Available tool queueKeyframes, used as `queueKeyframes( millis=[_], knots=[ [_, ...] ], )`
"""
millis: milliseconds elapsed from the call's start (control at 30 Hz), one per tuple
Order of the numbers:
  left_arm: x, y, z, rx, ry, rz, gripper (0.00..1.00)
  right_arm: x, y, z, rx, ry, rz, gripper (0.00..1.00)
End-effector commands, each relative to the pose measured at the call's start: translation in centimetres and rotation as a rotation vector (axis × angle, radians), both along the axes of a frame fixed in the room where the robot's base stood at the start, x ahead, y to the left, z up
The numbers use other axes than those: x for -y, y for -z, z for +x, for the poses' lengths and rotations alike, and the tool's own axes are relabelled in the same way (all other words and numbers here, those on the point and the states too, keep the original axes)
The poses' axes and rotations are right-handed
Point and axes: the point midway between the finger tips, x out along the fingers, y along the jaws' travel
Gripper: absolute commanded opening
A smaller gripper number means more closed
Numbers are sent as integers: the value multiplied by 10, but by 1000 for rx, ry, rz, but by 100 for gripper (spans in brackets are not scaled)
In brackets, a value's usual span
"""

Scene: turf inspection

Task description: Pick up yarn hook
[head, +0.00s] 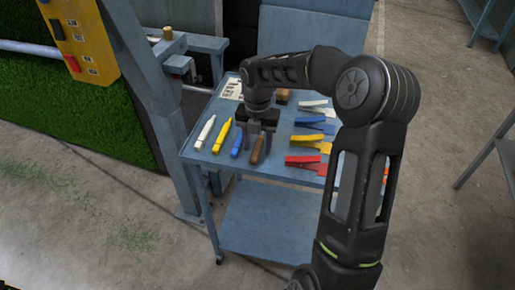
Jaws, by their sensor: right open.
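A slim tool with a brown handle (257,151), which looks like the yarn hook, lies on the top of a blue-grey cart (196,158). My right gripper (258,142) points down over the cart top, open, with its fingers close to the brown handle. I cannot tell whether they touch it. The gripper hides the far end of this tool. My left gripper is not in view.
Clamps in white, blue, yellow and red (303,161) lie to the right. A blue-grey machine frame (171,110) stands close to the cart's left side.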

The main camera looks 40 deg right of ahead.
Motion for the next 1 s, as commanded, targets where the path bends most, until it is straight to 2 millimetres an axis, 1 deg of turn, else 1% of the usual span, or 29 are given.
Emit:
queueKeyframes(
  millis=[167,733,1000],
  knots=[
    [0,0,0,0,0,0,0,0,0,0,0,0,0,46],
    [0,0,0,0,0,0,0,0,0,0,0,0,0,0],
    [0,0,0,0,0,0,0,0,0,0,0,0,0,0]
  ],
)
